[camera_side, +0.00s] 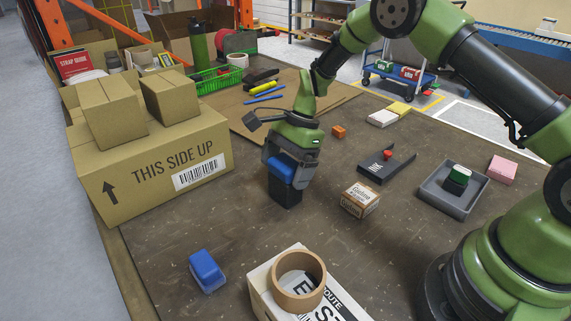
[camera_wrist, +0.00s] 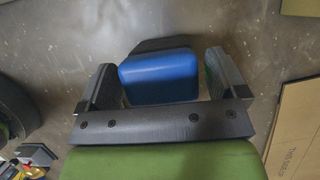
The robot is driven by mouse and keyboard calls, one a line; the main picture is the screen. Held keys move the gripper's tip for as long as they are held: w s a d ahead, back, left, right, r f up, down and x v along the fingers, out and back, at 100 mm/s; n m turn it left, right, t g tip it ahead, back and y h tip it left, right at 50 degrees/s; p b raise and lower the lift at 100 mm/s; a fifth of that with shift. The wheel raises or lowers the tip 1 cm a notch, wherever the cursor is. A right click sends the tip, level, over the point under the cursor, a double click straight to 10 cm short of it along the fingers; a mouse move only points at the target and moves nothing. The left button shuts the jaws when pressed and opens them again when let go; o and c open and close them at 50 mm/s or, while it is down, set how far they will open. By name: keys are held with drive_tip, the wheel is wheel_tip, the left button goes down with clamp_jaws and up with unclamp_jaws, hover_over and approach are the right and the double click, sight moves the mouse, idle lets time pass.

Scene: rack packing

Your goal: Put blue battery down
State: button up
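The blue battery (camera_side: 283,172) has a blue top and a dark lower part, and stands about upright, its base seemingly on the brown table. My gripper (camera_side: 286,180) points down over it, with one finger on each side. In the wrist view the battery (camera_wrist: 160,76) lies between the fingers of my gripper (camera_wrist: 162,62). Narrow gaps show between battery and fingers, wider on the right, so the gripper looks open around it. The exact contact of base and table is hard to see.
A second blue block (camera_side: 207,271) lies at front left. A small carton (camera_side: 359,200), a black bracket (camera_side: 386,166) and a grey tray (camera_side: 438,196) with a green-topped item stand to the right. A large carton (camera_side: 150,160) is left; a tape roll (camera_side: 277,287) is in front.

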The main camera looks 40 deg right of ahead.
drive_tip(key=v, duration=1.2)
drive_tip(key=s+a+r+n+t+h, duration=0.1)
drive_tip(key=s+a+r+n+t, duration=0.15)
drive_tip(key=s+r+n, duration=0.6)
drive_tip(key=shift+s+d+r+n+t+h, duration=0.2)
drive_tip(key=shift+s+r+n+t, duration=0.65)
drive_tip(key=shift+s, duration=1.75)
drive_tip(key=shift+s+a+r+n+t+h, duration=0.2)
drive_tip(key=shift+s+r+n+t, duration=0.65)
drive_tip(key=shift+s, duration=1.8)
drive_tip(key=shift+s+d+r+n+t+h, duration=0.25)
drive_tip(key=shift+s+r+n+t, duration=0.6)
drive_tip(key=shift+s, duration=1.75)
drive_tip(key=shift+a+r, duration=0.1)
